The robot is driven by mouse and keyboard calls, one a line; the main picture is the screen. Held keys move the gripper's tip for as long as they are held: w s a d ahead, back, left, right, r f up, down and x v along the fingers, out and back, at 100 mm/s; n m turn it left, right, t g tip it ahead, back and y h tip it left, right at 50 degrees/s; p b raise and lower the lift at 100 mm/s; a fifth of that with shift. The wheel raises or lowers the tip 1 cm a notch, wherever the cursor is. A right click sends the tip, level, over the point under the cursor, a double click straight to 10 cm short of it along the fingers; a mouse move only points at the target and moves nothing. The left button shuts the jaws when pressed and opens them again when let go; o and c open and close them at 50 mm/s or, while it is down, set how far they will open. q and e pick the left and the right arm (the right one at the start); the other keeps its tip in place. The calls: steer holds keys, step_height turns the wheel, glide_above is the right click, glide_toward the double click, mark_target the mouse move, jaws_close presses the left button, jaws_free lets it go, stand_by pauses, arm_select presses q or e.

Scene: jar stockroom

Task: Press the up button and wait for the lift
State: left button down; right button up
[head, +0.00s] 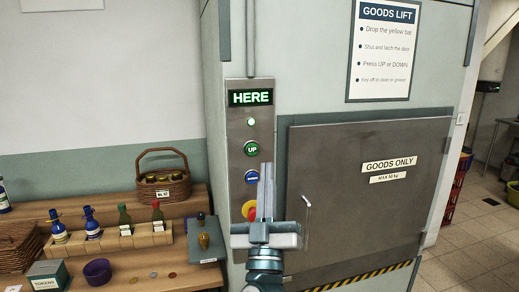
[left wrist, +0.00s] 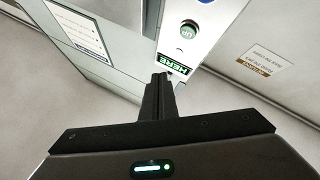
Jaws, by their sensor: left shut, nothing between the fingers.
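The green UP button (head: 251,149) is on the steel control panel (head: 236,130) of the goods lift. A blue button (head: 251,177) sits below UP. My left gripper (head: 266,168) is shut and empty, upright in front of the lower panel, its tips just right of the two buttons. It partly hides a red and yellow knob (head: 249,209). In the left wrist view the UP button (left wrist: 189,31) and HERE display (left wrist: 174,68) show upside down beyond the fingers (left wrist: 163,76). My right gripper is not in view.
The grey lift door (head: 350,220) with a handle (head: 306,201) is closed, right of the panel. A wooden shelf (head: 130,262) with bottles, a basket (head: 162,176) and a purple cup (head: 97,271) stands left. Open tiled floor (head: 455,265) lies right.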

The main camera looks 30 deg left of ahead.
mark_target(252, 149)
arm_select(q)
steer(key=shift+s+r, duration=0.15)
steer(key=shift+r, duration=0.05)
steer(key=shift+a, duration=0.15)
steer(key=w+a, duration=0.5)
steer(key=a, duration=0.1)
steer(key=shift+w+a, duration=0.25)
steer(key=shift+w, duration=0.15)
stand_by(0.3)
stand_by(0.5)
stand_by(1.4)
steer(key=shift+w+a+f+b, duration=0.1)
steer(key=shift+w+a+b, duration=0.15)
steer(key=shift+b, duration=0.25)
